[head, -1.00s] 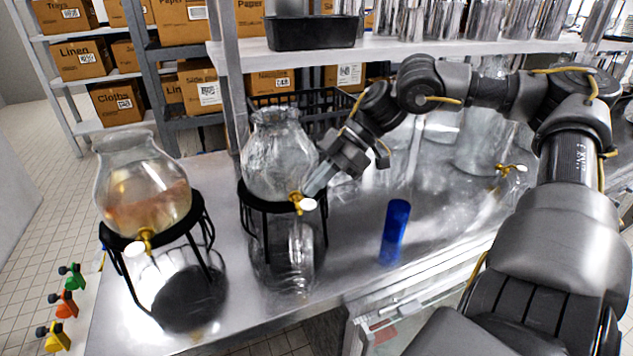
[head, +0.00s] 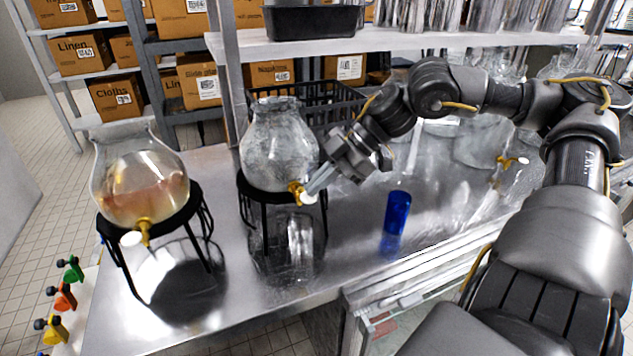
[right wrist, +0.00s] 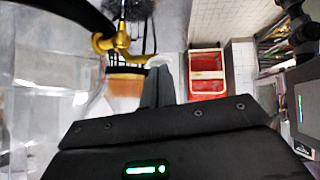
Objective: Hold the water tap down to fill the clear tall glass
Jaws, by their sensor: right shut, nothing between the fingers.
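The water dispenser (head: 278,150) is a clear round jar on a black stand in the middle of the head view. Its brass tap (head: 296,190) has a white end (head: 308,198). The clear tall glass (head: 300,238) appears below the tap on the counter; its outline and water level are hard to make out. My right gripper (head: 314,188) is shut and empty, its fingertips at the white end of the tap. In the right wrist view the tap (right wrist: 112,43) is just beyond the fingertips (right wrist: 160,75); contact is unclear. My left gripper is out of view.
Another dispenser (head: 140,185) with pinkish-amber liquid stands at left. A blue cup (head: 397,212) stands on the counter (head: 350,250) right of the middle stand. A black crate (head: 320,103) is behind, beneath a shelf (head: 370,42). Another brass tap (head: 510,161) shows at right.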

